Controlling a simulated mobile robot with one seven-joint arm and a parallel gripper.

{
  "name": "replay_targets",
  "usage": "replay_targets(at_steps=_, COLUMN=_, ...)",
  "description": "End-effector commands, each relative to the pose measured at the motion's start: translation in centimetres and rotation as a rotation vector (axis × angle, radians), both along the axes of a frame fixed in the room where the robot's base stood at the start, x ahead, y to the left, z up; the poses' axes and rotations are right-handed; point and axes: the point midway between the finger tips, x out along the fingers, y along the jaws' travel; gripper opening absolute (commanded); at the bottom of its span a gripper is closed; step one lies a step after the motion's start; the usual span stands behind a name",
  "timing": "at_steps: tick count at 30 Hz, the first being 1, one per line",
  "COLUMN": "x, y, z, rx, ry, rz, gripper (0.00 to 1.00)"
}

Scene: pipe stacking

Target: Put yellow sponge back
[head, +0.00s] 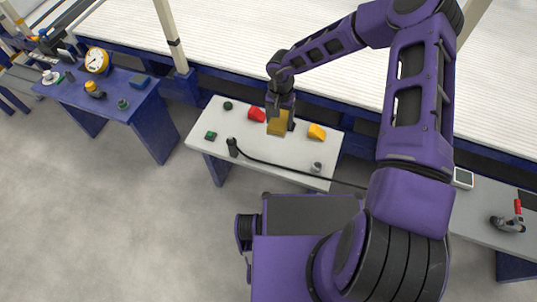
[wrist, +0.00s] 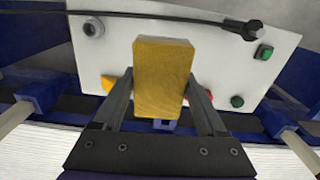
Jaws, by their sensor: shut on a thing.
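The yellow sponge (wrist: 163,80) is a mustard-yellow block held between the two fingers of my gripper (wrist: 161,105) in the wrist view. In the head view my gripper (head: 281,112) points down over the white table and is shut on the sponge (head: 278,127). The sponge looks to be above the table surface, but the exact gap under it cannot be told.
The white table (head: 207,158) also holds a red piece (head: 256,114), a yellow-orange piece (head: 316,132), green pieces (head: 211,135), a grey cylinder (head: 316,168) and a black tool (head: 232,147) with a cable. A blue table (head: 115,88) with a dial stands left.

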Motion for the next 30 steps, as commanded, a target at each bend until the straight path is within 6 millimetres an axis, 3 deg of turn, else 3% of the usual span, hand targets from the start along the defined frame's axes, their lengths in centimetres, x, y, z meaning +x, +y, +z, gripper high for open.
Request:
replay_targets(at_steps=1, x=-0.1, y=1.1, z=-2.4, rx=-0.001, ry=0.003, rz=-0.012, gripper=0.30)
replay_targets(at_steps=3, x=-0.2, y=2.0, z=-4.5, rx=0.000, ry=0.002, rz=-0.032, gripper=0.30)
replay_targets(at_steps=15, x=-0.4, y=3.2, z=-11.9, rx=0.000, ry=0.000, rz=-0.059, gripper=0.30)
replay_targets(at_steps=30, x=-0.3, y=3.2, z=-17.2, rx=0.001, ry=-0.003, rz=-0.058, gripper=0.30)
